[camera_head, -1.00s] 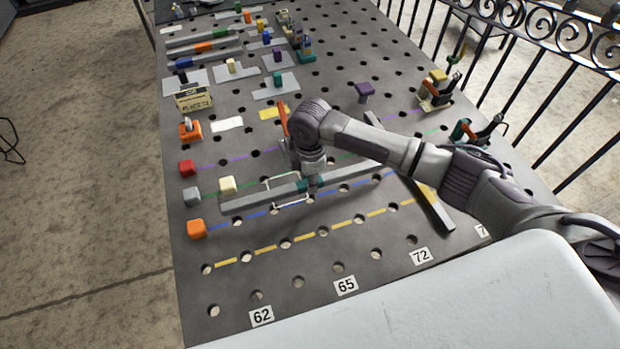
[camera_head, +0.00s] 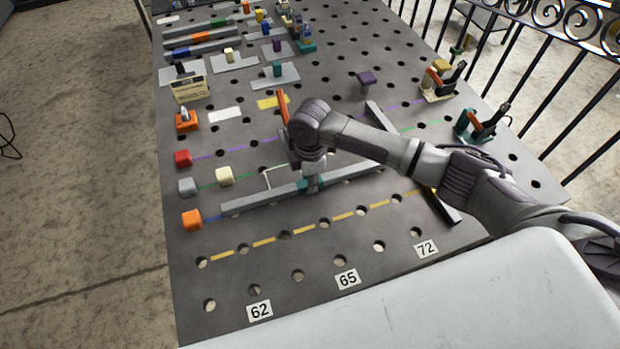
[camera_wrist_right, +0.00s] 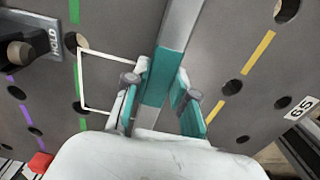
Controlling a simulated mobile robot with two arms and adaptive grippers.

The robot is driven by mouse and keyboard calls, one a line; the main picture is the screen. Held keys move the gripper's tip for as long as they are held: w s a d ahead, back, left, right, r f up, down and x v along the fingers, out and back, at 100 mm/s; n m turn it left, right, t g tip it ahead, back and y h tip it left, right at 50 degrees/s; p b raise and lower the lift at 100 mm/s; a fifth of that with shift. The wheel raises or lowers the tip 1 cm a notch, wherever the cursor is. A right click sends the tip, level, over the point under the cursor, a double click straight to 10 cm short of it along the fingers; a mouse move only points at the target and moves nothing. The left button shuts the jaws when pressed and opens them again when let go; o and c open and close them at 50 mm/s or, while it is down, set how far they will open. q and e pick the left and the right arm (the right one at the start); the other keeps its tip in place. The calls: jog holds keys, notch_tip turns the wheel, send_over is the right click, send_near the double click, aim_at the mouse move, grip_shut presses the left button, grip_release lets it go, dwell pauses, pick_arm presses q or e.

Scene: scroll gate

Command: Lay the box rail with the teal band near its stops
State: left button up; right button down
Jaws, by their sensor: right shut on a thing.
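The grey box rail (camera_head: 245,202) with its teal band (camera_head: 312,185) is in my right gripper (camera_head: 312,180). In the right wrist view the two fingers of the gripper (camera_wrist_right: 162,85) straddle the rail at the teal band (camera_wrist_right: 156,80). The rail lies along the blue line, covering most of it. Its left end is near the orange block (camera_head: 192,219), with a gap between them. Whether the rail touches the table cannot be told. A grey block (camera_head: 187,187) and a cream block (camera_head: 224,176) stand behind its left end. My left gripper is out of view.
A dark bar (camera_head: 440,206) lies on the right beyond the rail's end. A red block (camera_head: 183,158) is on the left. The table (camera_head: 300,262) in front, around the yellow line, is clear.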

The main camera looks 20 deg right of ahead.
jog(key=shift+f, duration=0.3)
jog(key=c, duration=0.9)
grip_release()
jog(key=shift+o, duration=0.2)
jog(key=shift+s+f, duration=0.1)
notch_tip(320, 180, up, 12)
